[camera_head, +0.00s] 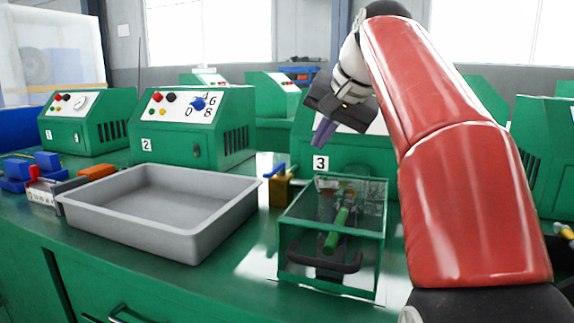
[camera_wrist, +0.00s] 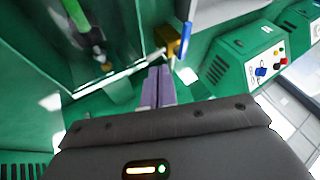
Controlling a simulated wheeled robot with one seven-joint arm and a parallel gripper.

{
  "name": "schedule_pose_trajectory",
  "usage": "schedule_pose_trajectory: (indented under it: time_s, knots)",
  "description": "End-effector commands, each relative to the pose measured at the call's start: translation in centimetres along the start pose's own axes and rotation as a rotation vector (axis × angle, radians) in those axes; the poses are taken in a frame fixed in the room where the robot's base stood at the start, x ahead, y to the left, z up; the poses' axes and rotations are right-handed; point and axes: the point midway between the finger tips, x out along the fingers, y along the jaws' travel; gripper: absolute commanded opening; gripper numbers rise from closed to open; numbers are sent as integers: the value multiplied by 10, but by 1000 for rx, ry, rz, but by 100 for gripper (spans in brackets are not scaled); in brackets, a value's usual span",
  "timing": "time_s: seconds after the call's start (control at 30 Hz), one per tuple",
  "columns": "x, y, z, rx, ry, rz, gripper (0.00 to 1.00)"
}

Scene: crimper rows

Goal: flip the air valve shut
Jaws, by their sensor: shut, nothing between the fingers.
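The air valve is a brass block (camera_head: 281,191) with a blue lever (camera_head: 273,171) on top, standing on the bench just left of the clear guard box. The lever lies nearly level, sticking out to the left. In the wrist view the brass block (camera_wrist: 168,37) and blue lever (camera_wrist: 184,40) are at top centre, just beyond my fingertips. My gripper (camera_head: 322,132) has purple fingers, is shut and empty, and hangs above and right of the valve, in front of machine 3. It also shows in the wrist view (camera_wrist: 159,84). I see no contact with the lever.
A clear guard box (camera_head: 333,252) with a green-handled tool (camera_head: 337,232) inside stands right of the valve. A grey tray (camera_head: 170,243) is left. Green machine 3 (camera_head: 345,153) rises behind; machine 2 (camera_head: 222,150) is farther left. Blue and orange parts (camera_head: 97,172) lie far left.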

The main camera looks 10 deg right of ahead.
Motion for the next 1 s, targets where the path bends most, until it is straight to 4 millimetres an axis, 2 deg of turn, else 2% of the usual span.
schedule_pose_trajectory:
  time_s: [0.13, 0.27, 0.63, 0.8, 1.0]
  knots:
    - [8, 0, 1, 0, -2, 0, 0]
    - [27, 1, 2, 0, -4, 0, 0]
    - [105, 1, 2, -1, -4, 0, 0]
    - [113, -24, 0, -3, -1, -1, 0]
    - [119, -34, 0, -1, 0, 0, 0]
